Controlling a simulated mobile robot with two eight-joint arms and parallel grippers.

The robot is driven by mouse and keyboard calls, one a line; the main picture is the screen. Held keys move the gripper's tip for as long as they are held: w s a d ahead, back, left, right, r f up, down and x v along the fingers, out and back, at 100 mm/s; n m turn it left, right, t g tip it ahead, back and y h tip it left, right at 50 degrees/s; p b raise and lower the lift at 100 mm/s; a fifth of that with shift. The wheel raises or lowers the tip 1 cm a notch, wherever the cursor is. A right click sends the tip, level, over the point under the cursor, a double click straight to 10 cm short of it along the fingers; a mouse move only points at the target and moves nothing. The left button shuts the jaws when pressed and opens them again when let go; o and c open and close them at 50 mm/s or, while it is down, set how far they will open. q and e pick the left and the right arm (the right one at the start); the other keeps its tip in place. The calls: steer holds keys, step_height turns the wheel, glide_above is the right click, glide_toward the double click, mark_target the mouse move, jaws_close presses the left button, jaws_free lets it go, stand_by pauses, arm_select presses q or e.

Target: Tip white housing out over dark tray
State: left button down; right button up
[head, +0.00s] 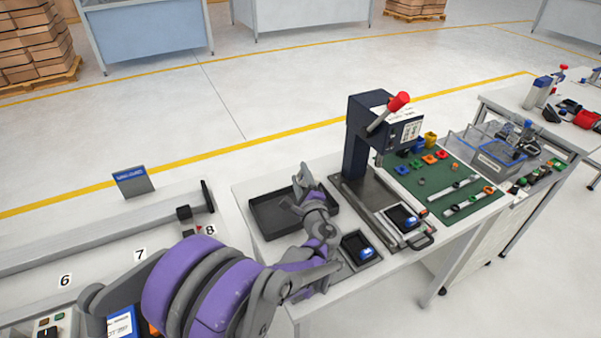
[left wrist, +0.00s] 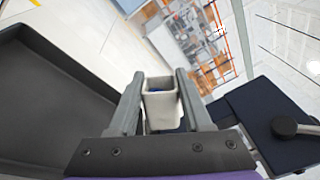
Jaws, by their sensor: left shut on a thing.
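My left gripper (head: 304,184) is above the dark tray (head: 268,219) in the head view, near its right part. In the left wrist view the gripper (left wrist: 159,98) is shut on the white housing (left wrist: 161,112), one finger on each side. The housing is a small, open-topped white box, and something blue shows inside it. In the head view I cannot clearly make out the housing among the grey fingers. The dark tray (left wrist: 48,95) fills the left of the wrist view, and the visible part of its floor looks bare. My right gripper is not in view.
A dark blue press (head: 358,150) with a red-ended lever stands just right of the tray. A small dark fixture (head: 348,240) with a blue part sits in front. A green mat (head: 440,188) with small coloured parts lies further right. A conveyor (head: 90,235) runs at left.

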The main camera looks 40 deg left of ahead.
arm_select(q)
step_height(320, 180, down, 3)
steer(key=n, duration=0.4)
steer(key=shift+f+n+b, duration=0.1)
steer(key=shift+n+b, duration=0.2)
steer(key=shift+b, duration=0.1)
steer(key=n, duration=0.1)
steer(key=f+n, duration=0.1)
steer(key=n, duration=0.1)
steer(key=shift+f+b, duration=0.3)
steer(key=shift+b, duration=0.1)
steer(key=shift+n, duration=0.7)
steer(key=n, duration=0.3)
steer(key=shift+n, duration=0.4)
